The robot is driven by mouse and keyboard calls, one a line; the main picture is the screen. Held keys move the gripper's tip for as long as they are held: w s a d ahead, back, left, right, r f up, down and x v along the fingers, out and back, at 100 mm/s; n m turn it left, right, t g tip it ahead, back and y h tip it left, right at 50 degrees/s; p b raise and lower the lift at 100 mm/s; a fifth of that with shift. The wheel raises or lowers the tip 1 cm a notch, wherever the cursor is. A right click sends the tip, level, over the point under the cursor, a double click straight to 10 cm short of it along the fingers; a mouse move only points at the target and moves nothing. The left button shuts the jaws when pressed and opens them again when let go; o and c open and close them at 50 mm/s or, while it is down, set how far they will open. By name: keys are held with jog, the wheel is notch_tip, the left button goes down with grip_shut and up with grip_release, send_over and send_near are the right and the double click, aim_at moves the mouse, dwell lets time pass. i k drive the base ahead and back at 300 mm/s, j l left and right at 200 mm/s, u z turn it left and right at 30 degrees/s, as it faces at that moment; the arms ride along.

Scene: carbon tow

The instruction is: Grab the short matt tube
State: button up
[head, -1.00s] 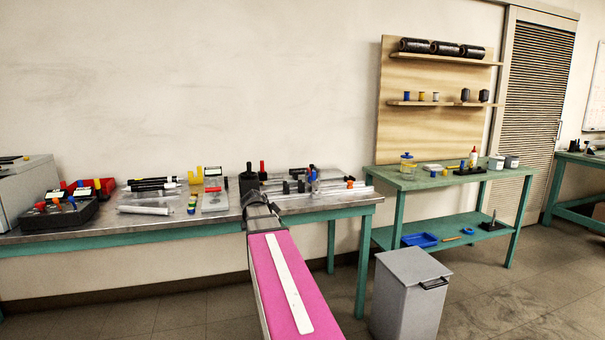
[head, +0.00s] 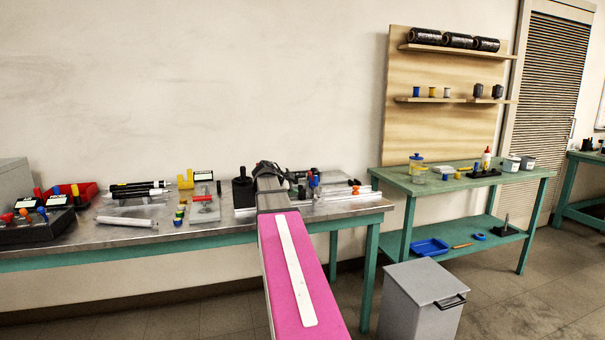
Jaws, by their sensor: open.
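My arm's pink link rises from the bottom of the head view to my dark gripper (head: 264,168), which is over the metal-topped bench (head: 210,232). The gripper is open; its fingertips are small and hard to make out against the dark things behind. Black tubes with pale bands (head: 138,190) lie on the bench to its left. A pale tube (head: 126,221) lies in front of them. I cannot tell for sure which piece is the short matt tube; my arm may hide part of the bench behind it.
A black upright holder (head: 242,190) stands just left of my gripper, and a pale rail (head: 345,196) lies to its right. A red bin (head: 72,192) is farther left. A grey waste bin (head: 422,300) stands before the green table (head: 445,183).

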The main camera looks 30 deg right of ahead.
aim_at(297, 174)
jog(key=i+l, duration=0.65)
jog(key=i, duration=0.2)
